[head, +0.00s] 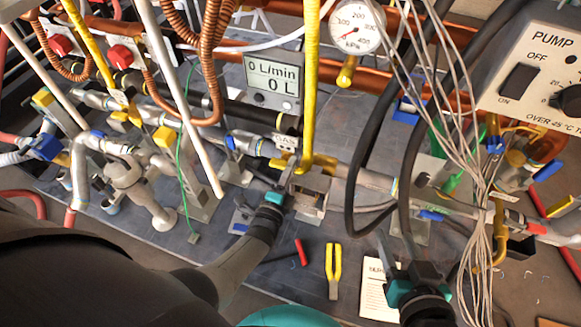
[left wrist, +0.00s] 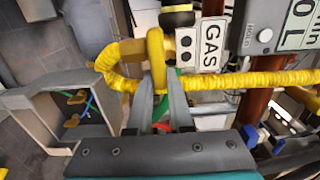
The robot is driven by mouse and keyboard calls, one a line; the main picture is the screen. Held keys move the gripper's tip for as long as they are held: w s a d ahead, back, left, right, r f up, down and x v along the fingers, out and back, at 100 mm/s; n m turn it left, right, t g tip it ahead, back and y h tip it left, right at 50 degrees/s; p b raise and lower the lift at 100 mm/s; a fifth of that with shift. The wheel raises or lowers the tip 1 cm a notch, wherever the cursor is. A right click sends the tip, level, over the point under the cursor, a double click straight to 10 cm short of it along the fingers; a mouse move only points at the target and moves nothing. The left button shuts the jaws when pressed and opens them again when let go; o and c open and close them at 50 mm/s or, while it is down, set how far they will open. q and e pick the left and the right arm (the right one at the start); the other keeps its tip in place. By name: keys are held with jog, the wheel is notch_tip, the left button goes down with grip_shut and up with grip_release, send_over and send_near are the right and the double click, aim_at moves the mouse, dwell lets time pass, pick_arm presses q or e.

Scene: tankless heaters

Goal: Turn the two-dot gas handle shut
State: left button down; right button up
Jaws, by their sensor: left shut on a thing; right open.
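The white GAS tag (left wrist: 201,44) with two black dots shows in the left wrist view beside the yellow handle (left wrist: 156,52). The tag is also in the head view (head: 285,142), at the middle of the pipework. My left gripper (left wrist: 160,76) is shut on the yellow handle, its fingertips on either side of it. In the head view my left gripper (head: 284,184) reaches in just below the tag, and its fingers and the handle are hard to make out there. My right gripper (head: 398,255) is open and empty at the lower right, over the grey board.
A yellow hose (head: 311,80) runs down close to my left gripper, and black hoses (head: 360,180) and loose grey wires (head: 468,160) hang near my right. Yellow-handled pliers (head: 333,262) and a paper card (head: 378,292) lie on the board. A grey open box (left wrist: 55,115) stands left of my left fingers.

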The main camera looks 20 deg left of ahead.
pick_arm(q)
jog(key=c, duration=0.8)
grip_release()
jog(key=shift+s+d+p, duration=0.15)
jog(key=shift+s+p, duration=0.55)
jog(key=shift+s, duration=1.85)
jog(key=shift+s+d+p, duration=0.15)
jog(key=shift+s+p, duration=0.5)
jog(key=shift+s, duration=1.9)
jog(key=shift+s+d+p, duration=0.15)
jog(key=shift+s+p, duration=0.55)
jog(key=shift+s, duration=1.85)
pick_arm(e)
jog(key=s+d+g+h, duration=0.3)
jog(key=s+d+g, duration=0.2)
jog(key=d+g, duration=0.1)
jog(key=shift+s+d+f+m+h, duration=0.15)
jog(key=shift+s+d+m+h, duration=0.2)
jog(key=shift+d, duration=0.55)
pick_arm(q)
jog(key=shift+w, duration=0.1)
